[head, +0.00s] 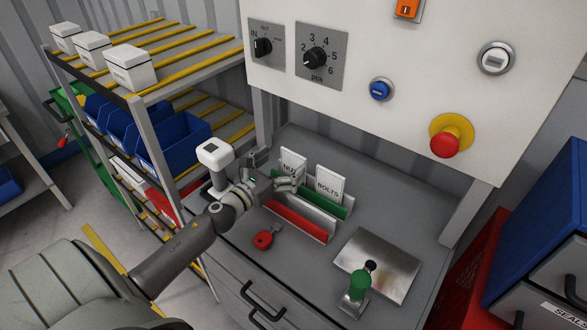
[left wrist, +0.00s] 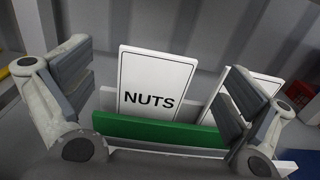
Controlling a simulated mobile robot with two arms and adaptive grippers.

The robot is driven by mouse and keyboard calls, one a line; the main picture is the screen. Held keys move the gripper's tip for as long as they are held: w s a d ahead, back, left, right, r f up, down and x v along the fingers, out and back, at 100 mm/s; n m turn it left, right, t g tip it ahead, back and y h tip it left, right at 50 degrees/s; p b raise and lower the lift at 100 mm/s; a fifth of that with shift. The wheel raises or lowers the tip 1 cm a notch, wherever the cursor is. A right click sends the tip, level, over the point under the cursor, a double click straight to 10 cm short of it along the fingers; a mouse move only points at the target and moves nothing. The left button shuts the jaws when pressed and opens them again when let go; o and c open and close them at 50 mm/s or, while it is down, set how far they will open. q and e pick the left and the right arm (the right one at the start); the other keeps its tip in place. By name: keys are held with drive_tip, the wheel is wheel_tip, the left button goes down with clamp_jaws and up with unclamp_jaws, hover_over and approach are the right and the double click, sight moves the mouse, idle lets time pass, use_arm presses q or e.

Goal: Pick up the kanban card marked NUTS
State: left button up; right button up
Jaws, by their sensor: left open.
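The white card marked NUTS (head: 291,163) stands upright in the green holder (head: 335,209) on the grey bench. In the left wrist view the NUTS card (left wrist: 152,84) is between my open fingers, its lower edge hidden behind the green holder wall (left wrist: 160,131). My left gripper (head: 287,183) is at the card, open and empty; it also shows in the left wrist view (left wrist: 160,108), with a gap on both sides of the card. In the head view the arm hides part of the card. My right gripper is not in view.
The BOLTS card (head: 329,186) stands just right of the NUTS card. A red holder (head: 298,222) is in front. A white scanner-like device (head: 215,155) stands left of the arm.

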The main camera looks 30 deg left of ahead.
sight(292, 155)
use_arm(q)
drive_tip(key=w+p, duration=0.1)
drive_tip(key=w, duration=0.3)
drive_tip(key=shift+f, duration=0.1)
drive_tip(key=shift+w+d, duration=0.15)
drive_tip(key=shift+w, duration=0.25)
drive_tip(key=shift+c, duration=0.4)
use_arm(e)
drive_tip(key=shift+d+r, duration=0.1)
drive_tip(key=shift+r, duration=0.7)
use_arm(q)
drive_tip(key=c, duration=1)
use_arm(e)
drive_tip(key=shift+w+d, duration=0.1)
